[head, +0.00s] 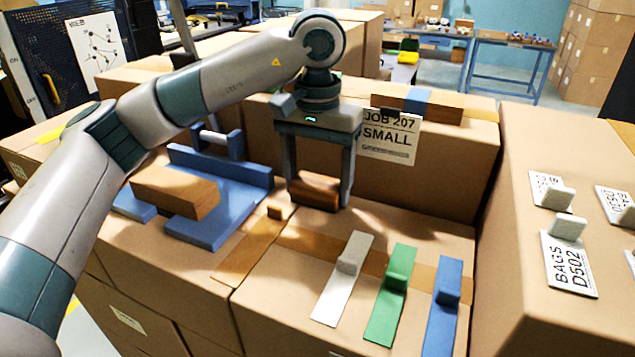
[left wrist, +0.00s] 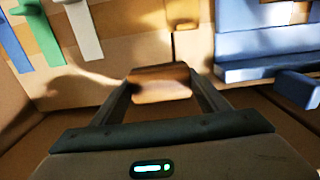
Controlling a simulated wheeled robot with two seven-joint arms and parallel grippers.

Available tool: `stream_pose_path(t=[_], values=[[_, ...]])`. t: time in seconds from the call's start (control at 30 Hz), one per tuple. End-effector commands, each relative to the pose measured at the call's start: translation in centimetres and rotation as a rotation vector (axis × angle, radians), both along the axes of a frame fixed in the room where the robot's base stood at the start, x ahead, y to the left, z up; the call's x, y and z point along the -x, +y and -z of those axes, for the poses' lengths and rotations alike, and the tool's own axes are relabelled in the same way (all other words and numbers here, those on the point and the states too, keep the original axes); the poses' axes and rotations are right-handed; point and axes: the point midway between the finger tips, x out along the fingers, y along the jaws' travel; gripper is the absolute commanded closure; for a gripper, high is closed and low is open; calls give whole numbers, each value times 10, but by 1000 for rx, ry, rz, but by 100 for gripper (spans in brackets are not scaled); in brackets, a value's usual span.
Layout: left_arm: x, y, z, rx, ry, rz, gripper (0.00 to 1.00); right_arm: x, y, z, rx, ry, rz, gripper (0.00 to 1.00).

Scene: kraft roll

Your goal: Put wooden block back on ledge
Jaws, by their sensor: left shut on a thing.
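My left gripper (head: 319,196) is shut on a brown wooden block (head: 318,187), with one finger at each end of it. The left wrist view shows the block (left wrist: 160,83) level between the two fingertips. The block is low over the front cardboard box (head: 400,230), close to the taller box behind. I cannot tell whether it touches the cardboard. No part is clearly marked as the ledge; the top of the taller box (head: 480,124) forms a raised step behind the gripper. My right gripper is not in view.
A blue fixture (head: 240,195) bears another wooden block (head: 175,192) at left. White (head: 343,285), green (head: 388,300) and blue (head: 442,310) strips lie at front right. A "JOB 207 SMALL" sign (head: 388,140) hangs behind.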

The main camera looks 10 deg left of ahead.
Motion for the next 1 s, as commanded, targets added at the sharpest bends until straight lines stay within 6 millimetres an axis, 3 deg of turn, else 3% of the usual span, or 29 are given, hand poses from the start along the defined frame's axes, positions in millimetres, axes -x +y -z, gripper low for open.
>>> stream_pose_path(t=[0.17, 0.2, 0.27, 0.8, 0.9, 1.0], values=[[0, 0, 1, 0, 0, 0, 56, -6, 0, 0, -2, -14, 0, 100], [0, 0, 1, 0, 0, 0, 22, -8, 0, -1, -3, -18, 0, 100], [0, 0, 1, 0, 0, 0, 13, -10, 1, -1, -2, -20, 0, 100], [0, 0, -3, 0, -1, 0, 13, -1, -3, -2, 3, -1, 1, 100], [-1, 0, -11, -1, -2, 0, 13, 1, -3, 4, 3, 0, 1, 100], [0, -1, -23, 2, -3, 0, 13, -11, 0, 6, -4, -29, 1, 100]])
